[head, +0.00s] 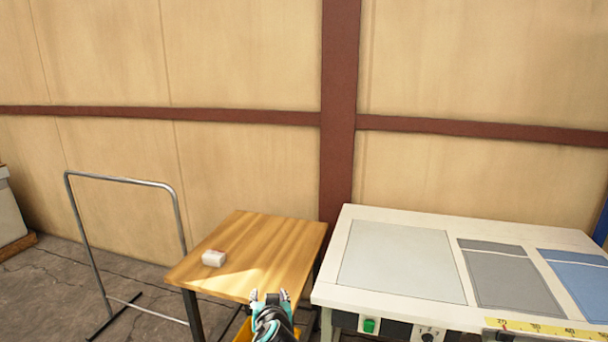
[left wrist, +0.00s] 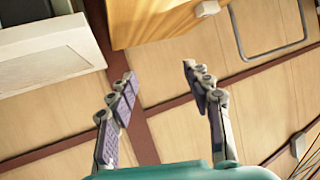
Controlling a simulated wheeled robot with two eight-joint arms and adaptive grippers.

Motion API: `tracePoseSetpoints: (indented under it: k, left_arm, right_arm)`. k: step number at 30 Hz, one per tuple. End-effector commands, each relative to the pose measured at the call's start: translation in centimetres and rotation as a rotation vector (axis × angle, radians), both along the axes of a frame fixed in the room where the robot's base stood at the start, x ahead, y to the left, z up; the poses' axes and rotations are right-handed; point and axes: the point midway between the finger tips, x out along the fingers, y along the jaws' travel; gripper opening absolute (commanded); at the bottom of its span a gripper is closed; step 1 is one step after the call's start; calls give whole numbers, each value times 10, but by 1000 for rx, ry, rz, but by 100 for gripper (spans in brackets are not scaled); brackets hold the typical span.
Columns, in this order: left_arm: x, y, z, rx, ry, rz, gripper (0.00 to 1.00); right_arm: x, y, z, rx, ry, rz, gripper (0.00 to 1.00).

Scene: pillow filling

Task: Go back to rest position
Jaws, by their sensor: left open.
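My left gripper (head: 269,297) shows at the bottom middle of the head view, in front of the near edge of the wooden table (head: 268,232). Its two fingers are apart and nothing is between them. In the left wrist view the open gripper (left wrist: 159,82) points toward the tan wall, with the wooden table (left wrist: 150,22) beyond the fingertips at the top. My right gripper is in neither view.
A small white block (head: 213,258) lies on the wooden table. A white workbench (head: 330,290) with grey and blue cloth pieces stands at the right. A metal frame (head: 120,180) stands at the left. A yellow object (head: 243,330) shows below the table.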

Motion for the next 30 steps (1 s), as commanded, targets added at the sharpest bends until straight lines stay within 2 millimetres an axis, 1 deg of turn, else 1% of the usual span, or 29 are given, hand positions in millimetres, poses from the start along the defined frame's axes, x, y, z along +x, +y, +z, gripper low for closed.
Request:
tracePoseSetpoints:
  k: [1, 2, 3, 5, 6, 8, 9, 10, 12, 15, 16, 18, 21, 24, 30]
  left_arm:
    - [-22, 22, 3, -2, 45, 22, 50]
    - [-35, 32, 3, -1, 74, 28, 50]
    - [-53, 45, 2, -4, 114, 38, 50]
    - [-81, 62, -2, -8, 174, 44, 50]
    - [-101, 72, -5, -12, 214, 46, 50]
    - [-131, 83, -11, -24, 271, 43, 50]
    - [-151, 89, -16, -33, 308, 35, 50]
    - [-166, 93, -20, -40, 336, 29, 50]
    - [-199, 97, -30, -60, 394, 8, 50]
    - [-239, 98, -45, -86, 457, -29, 50]
    - [-248, 97, -49, -94, 473, -40, 50]
    - [-266, 94, -56, -109, 500, -66, 50]
    - [-282, 91, -63, -123, 521, -91, 50]
    - [-288, 89, -66, -131, 531, -104, 50]
    - [-289, 88, -67, -130, 532, -107, 50]
  right_arm:
    - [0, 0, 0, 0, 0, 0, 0]
    - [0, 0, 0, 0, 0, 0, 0]
    - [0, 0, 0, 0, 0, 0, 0]
    - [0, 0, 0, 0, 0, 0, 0]
    - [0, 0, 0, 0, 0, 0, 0]
    - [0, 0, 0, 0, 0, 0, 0]
    - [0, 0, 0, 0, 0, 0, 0]
    - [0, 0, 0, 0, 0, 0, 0]
    - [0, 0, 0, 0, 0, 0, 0]
    - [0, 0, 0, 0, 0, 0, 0]
    - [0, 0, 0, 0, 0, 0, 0]
    - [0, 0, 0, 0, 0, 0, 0]
    - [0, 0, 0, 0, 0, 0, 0]
    - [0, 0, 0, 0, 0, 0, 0]
    - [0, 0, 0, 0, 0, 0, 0]
